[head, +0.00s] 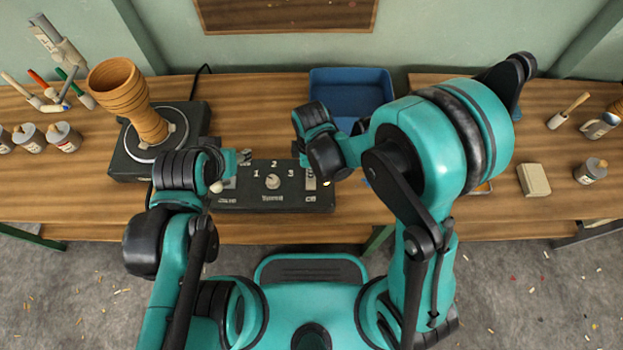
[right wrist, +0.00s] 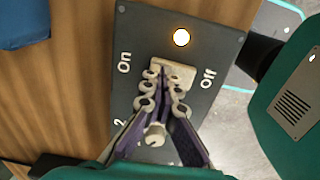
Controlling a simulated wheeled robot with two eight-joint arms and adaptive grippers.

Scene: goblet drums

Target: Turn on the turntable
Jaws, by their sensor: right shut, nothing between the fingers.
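The turntable (head: 122,160) is a dark square base with a round plate at the left of the bench. A ribbed brown clay goblet drum (head: 122,92) stands on it. The black control panel (head: 272,202) has a centre knob (head: 272,181) with numbers around it. Its right end has a beige switch (right wrist: 184,72) between "On" and "Off" labels, and a lit white lamp (right wrist: 181,37). My right gripper (right wrist: 163,75) is shut and empty, its tips over the switch; contact is unclear. My left gripper (head: 238,162) is at the panel's left end; its fingers are partly hidden.
A blue tray (head: 350,90) stands at the back behind my right gripper. Jars (head: 62,137) and brushes (head: 62,92) stand at the far left. A beige block (head: 534,180) and another jar (head: 590,171) sit on the right bench.

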